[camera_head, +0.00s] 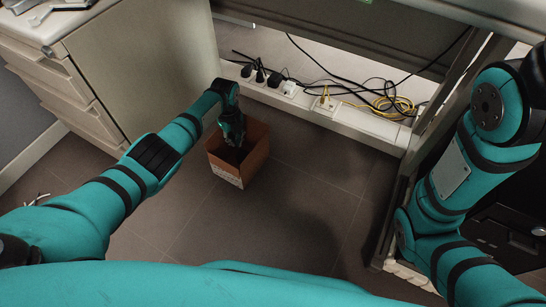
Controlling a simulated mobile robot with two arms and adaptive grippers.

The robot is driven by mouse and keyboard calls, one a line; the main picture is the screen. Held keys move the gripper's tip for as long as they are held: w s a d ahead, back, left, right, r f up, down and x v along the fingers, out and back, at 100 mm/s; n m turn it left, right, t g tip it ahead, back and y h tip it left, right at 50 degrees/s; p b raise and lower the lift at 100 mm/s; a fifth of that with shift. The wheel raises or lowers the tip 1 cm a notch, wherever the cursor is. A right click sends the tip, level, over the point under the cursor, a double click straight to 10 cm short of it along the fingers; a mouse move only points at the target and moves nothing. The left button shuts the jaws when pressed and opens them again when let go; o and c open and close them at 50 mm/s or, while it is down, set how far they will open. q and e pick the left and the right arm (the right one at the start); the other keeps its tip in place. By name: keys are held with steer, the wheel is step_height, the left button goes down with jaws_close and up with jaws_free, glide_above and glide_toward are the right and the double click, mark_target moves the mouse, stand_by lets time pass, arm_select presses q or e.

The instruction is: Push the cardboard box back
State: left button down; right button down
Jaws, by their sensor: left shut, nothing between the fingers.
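The open-topped brown cardboard box (256,161) stands on the dark tiled floor, a little left of the middle of the head view. My left gripper (236,138) points down at the box's opening. Its fingertips are shut and empty, inside or right over the box. I cannot tell whether they touch a wall. The box's inside is partly hidden by the gripper and shadow. My right arm shows at the right edge, but its gripper is out of view.
A drawer cabinet (140,60) stands at the left. Behind the box runs a white cable channel (345,118) with plugs, black cables and a yellow coiled cable (393,105). A dark cabinet (510,230) stands at the right. The floor (300,215) in front and right of the box is clear.

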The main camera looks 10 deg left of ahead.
arm_select(q)
step_height(320, 180, up, 12)
stand_by(0.5)
